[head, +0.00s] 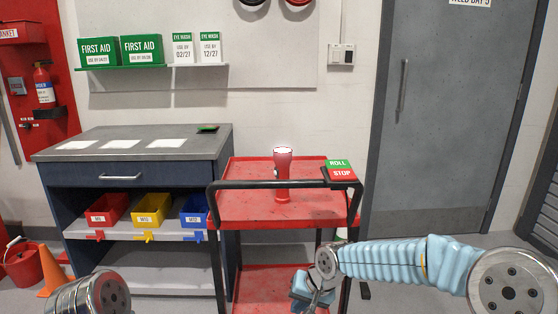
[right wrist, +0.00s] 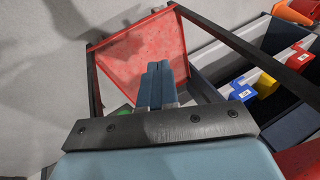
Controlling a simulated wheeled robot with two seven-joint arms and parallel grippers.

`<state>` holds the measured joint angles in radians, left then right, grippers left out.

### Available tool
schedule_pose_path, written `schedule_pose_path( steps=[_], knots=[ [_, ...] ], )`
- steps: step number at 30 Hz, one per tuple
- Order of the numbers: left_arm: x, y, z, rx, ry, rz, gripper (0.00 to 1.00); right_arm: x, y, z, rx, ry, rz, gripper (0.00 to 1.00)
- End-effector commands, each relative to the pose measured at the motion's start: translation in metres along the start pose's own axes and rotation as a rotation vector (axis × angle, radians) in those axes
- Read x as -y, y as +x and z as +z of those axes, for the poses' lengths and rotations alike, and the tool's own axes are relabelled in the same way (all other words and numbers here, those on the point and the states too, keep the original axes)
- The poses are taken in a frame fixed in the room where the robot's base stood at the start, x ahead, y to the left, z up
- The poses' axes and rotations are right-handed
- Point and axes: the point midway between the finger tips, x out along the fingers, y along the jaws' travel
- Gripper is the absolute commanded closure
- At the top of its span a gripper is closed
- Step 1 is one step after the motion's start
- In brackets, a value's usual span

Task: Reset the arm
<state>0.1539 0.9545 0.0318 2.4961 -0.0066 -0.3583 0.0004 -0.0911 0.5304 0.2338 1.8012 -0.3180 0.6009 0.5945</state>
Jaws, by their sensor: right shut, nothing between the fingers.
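My right arm (head: 385,262) reaches in from the right in the head view, its blue-sleeved forearm roughly level. My right gripper (head: 316,302) hangs low at the bottom edge, in front of the red cart (head: 240,210), and its tips are hard to make out there. In the right wrist view the two fingers of the right gripper (right wrist: 157,84) lie together, shut and empty, with the cart's red surface (right wrist: 130,60) beyond them. Of my left arm, only a round metal joint (head: 95,295) shows at the bottom left; its gripper is out of the picture.
A workbench (head: 110,145) with red, yellow and blue bins stands left. A grey door (head: 435,120) is at right.

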Motion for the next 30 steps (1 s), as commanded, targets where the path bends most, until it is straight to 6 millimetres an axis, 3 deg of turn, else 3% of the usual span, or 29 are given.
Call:
schedule_pose_path(
  steps=[1,3,6,9,12,15,19,30],
  knots=[
    [0.000,0.000,0.000,0.000,0.000,0.000,0.52,-0.021,0.038,0.025,0.049,0.001,-0.011,1.00],
    [0.000,0.000,0.000,0.000,0.000,0.000,0.52,-0.047,0.081,0.061,0.090,0.003,-0.035,1.00],
    [0.000,0.000,0.000,0.000,0.000,0.000,0.52,-0.085,0.130,0.122,0.138,0.020,-0.054,1.00],
    [0.000,0.000,0.000,0.000,0.000,0.000,0.52,-0.120,0.158,0.183,0.167,0.043,-0.050,1.00],
    [0.000,0.000,0.000,0.000,0.000,0.000,0.52,-0.146,0.170,0.234,0.186,0.056,-0.030,1.00],
    [0.000,0.000,0.000,0.000,0.000,0.000,0.52,-0.163,0.172,0.267,0.196,0.062,-0.008,1.00],
    [0.000,0.000,0.000,0.000,0.000,0.000,0.52,-0.171,0.172,0.284,0.199,0.063,0.007,1.00],
    [0.000,0.000,0.000,0.000,0.000,0.000,0.52,-0.171,0.172,0.284,0.199,0.063,0.007,1.00]
  ],
)
